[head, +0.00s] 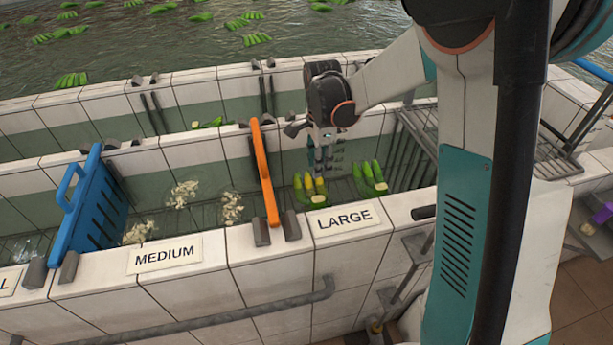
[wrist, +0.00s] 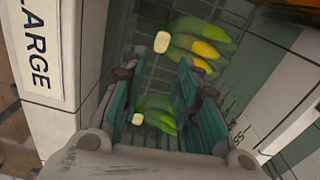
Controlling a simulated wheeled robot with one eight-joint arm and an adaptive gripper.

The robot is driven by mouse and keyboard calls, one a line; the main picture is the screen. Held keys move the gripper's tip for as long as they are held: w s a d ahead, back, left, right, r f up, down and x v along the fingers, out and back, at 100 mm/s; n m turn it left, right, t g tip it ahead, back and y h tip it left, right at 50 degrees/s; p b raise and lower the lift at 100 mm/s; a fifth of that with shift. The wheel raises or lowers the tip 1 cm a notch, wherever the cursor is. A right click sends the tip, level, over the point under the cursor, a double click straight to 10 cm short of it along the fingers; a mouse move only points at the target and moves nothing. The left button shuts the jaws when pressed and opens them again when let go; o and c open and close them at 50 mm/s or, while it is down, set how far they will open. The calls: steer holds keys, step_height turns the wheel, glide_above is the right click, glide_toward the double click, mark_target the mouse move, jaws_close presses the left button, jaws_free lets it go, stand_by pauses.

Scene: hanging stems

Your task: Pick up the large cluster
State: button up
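Two green clusters lie in the LARGE compartment. The left one (head: 309,192), with some yellow fingers, also shows at the top of the wrist view (wrist: 200,42). The right one (head: 369,181) is all green and shows lower in the wrist view (wrist: 158,116), between my gripper's fingers and partly hidden by them. I cannot tell which is bigger. My gripper (head: 321,168) points down over this compartment, behind the clusters in the head view. In the wrist view its teal fingers (wrist: 158,64) stand apart with nothing held.
An orange divider (head: 265,170) bounds the compartment on the left. The tiled front wall carries the LARGE sign (head: 345,218). A blue divider (head: 95,205) stands farther left, past floating whitish clumps (head: 183,193). A metal rack (head: 535,150) is at the right.

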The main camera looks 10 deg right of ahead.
steer(key=f, duration=0.1)
steer(key=b, duration=0.3)
glide_above(318, 198)
steer(key=shift+m, duration=0.3)
step_height(318, 198, down, 9)
steer(key=shift+w+a+r, duration=0.1)
step_height(318, 198, down, 5)
steer(key=shift+f+b, duration=0.1)
steer(key=shift+b, duration=1.1)
jaws_close()
